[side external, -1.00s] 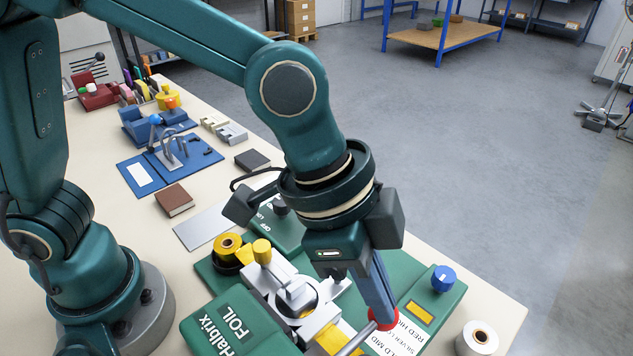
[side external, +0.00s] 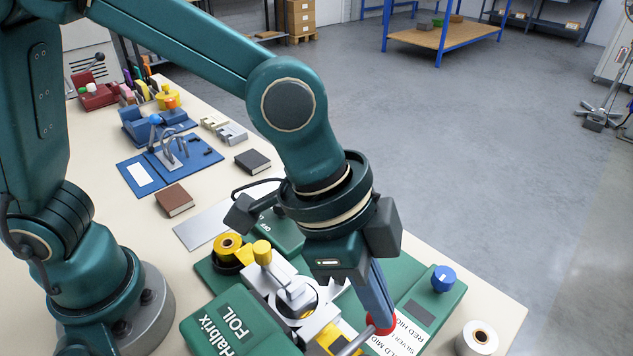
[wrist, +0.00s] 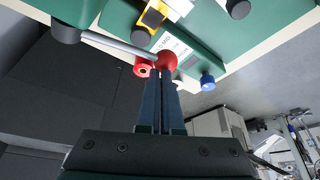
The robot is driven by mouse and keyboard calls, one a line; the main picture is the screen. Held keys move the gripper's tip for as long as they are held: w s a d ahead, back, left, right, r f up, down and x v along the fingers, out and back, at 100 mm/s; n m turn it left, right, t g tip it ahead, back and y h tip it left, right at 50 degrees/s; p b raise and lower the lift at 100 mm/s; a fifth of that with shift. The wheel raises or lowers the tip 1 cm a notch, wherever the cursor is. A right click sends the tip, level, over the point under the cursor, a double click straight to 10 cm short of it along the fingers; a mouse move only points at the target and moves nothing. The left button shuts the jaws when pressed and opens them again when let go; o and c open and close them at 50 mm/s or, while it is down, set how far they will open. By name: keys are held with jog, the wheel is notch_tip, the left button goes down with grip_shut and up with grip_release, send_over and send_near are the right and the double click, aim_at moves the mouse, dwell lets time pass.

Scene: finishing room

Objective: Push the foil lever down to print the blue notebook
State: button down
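The green foil press (side external: 225,330), marked Halbrix FOIL, stands at the front of the bench. Its lever is a metal bar (side external: 352,346) with a red ball knob (side external: 380,325); the knob also shows in the wrist view (wrist: 167,59). My gripper (side external: 381,318) points down at the knob, its grey-blue fingertips at or against it. In the wrist view my gripper (wrist: 162,72) has its fingers side by side with only a thin gap, narrower than the knob. I cannot make out a blue notebook for certain; the bed of the press is partly hidden by its head.
A blue knob (side external: 443,278) and a white roll (side external: 478,338) are at the right. A yellow foil roll (side external: 228,244) is on the left of the press. A brown notebook (side external: 175,200), a dark notebook (side external: 253,161) and a blue board (side external: 140,175) lie farther back.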

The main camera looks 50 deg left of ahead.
notch_tip(320, 180, up, 11)
jog(key=shift+s, duration=0.2)
dwell(1.4)
jog(key=shift+r, duration=0.1)
notch_tip(320, 180, up, 4)
jog(key=shift+f, duration=0.1)
dwell(0.5)
